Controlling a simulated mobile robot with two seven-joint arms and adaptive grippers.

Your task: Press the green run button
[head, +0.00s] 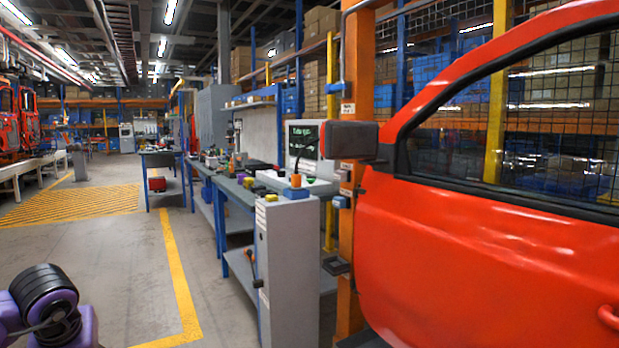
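A tall grey control cabinet (287,265) stands in the middle, left of the red door. On its light top (288,200) are an orange part with a dark cable (296,181) and a small yellow part (271,197). A small green spot (311,180) shows at the back right of the top. It may be the green run button, but it is too small to tell. Part of my arm, purple and black, shows at the lower left, well apart from the cabinet. Neither of my grippers is in view.
A red car door (480,240) with a mirror (348,140) fills the right side. An orange post (348,290) stands between door and cabinet. A workbench (235,190) with tools runs behind the cabinet. The floor (110,260) to the left, marked by a yellow line (177,270), is clear.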

